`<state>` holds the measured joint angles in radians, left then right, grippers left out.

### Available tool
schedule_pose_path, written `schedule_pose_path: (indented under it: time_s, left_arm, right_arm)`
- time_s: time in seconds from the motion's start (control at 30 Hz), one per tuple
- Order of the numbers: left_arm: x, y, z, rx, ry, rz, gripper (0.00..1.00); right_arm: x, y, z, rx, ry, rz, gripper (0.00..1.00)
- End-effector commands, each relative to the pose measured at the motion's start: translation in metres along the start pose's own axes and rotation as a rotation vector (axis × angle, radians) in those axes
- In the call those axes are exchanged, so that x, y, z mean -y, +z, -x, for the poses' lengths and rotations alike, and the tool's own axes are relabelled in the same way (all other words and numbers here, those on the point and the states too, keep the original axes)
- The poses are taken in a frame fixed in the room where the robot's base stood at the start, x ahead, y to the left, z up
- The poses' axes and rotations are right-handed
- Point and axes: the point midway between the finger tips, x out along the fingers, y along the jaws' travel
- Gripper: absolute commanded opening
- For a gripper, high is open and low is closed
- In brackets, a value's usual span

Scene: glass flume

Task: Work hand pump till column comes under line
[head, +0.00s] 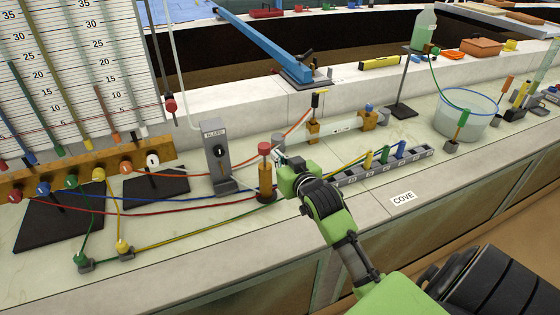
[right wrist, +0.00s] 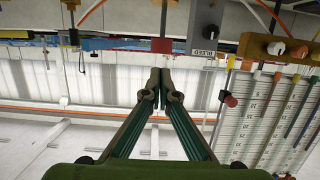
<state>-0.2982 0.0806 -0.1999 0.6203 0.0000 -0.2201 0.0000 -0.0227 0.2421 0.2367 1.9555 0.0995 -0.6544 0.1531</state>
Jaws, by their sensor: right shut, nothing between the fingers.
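The hand pump (head: 265,180), an amber cylinder with a red knob on top, stands upright on the bench right of the grey BLEED box (head: 217,155). My right gripper (head: 280,157) is shut and empty, just right of the red knob; I cannot tell if they touch. In the right wrist view its closed fingers (right wrist: 160,75) show below the red knob (right wrist: 161,45). The manometer board (head: 75,60) at the left has several coloured columns before a numbered scale. My left gripper is not in view.
Coloured tubes cross the bench from the valve manifold (head: 85,170). A clear horizontal cylinder (head: 345,124) with brass ends lies behind my gripper. A grey numbered rack (head: 385,167) is to its right, and a clear bucket (head: 468,112) beyond. The front ledge is mostly bare.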

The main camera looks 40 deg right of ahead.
Motion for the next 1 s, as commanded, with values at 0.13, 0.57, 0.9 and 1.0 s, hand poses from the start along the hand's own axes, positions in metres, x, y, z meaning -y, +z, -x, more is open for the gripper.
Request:
schedule_pose_path:
  time_s: [0.13,0.57,0.9,1.0]
  left_arm:
    - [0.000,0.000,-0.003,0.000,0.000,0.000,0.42]
    - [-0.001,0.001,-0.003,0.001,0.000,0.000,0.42]
    - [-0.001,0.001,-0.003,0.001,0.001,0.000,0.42]
    - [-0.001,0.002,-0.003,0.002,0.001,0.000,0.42]
  right_arm:
    - [0.000,0.000,0.012,0.000,0.000,-0.001,0.00]
    - [0.000,-0.001,0.016,-0.001,0.000,-0.001,0.00]
    - [0.000,-0.001,0.016,-0.001,0.000,0.000,0.00]
    - [0.000,-0.001,0.016,-0.001,0.000,0.000,0.00]
